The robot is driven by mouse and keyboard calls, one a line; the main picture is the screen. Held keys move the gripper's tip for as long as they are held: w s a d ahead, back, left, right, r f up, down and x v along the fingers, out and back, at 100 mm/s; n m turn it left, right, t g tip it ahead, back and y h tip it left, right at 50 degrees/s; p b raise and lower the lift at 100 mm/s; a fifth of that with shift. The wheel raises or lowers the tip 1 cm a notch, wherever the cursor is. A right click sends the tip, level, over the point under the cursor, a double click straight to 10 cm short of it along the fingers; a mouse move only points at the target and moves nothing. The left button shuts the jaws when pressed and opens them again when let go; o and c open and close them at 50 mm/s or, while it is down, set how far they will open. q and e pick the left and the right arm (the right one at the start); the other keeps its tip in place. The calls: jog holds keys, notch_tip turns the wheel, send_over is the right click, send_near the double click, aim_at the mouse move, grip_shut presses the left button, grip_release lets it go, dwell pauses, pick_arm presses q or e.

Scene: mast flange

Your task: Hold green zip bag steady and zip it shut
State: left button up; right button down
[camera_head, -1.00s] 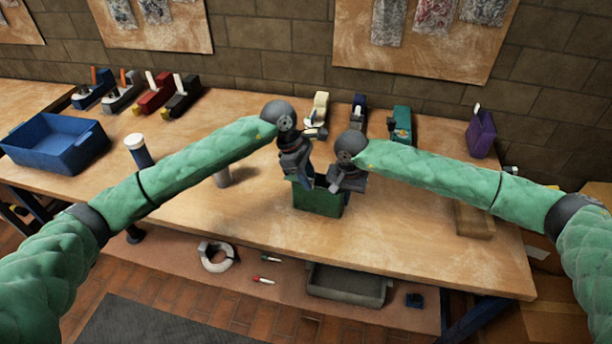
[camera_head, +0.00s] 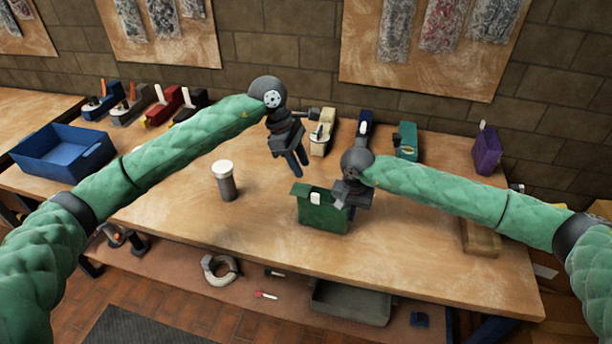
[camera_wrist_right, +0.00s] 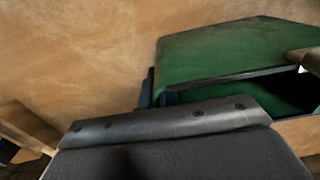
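The green zip bag (camera_head: 322,217) stands upright near the front middle of the table. A white zip tab (camera_head: 315,198) shows near the middle of its top edge. In the right wrist view the bag (camera_wrist_right: 225,52) fills the upper right, with a dark gap along its top. My right gripper (camera_head: 350,197) is at the bag's right upper end; its blue fingertips (camera_wrist_right: 152,92) straddle that end and seem closed on it, partly hidden by the gripper body. My left gripper (camera_head: 297,164) is behind and above the bag, apart from it, its two fingers slightly spread and empty.
A white-capped grey canister (camera_head: 226,182) stands left of the bag. A blue bin (camera_head: 63,155) is at the far left. Several coloured tools line the back, with a purple bag (camera_head: 487,150) at right. The table's front middle is clear.

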pick_arm(q)
jog(key=shift+v, duration=0.8)
jog(key=shift+c, duration=0.2)
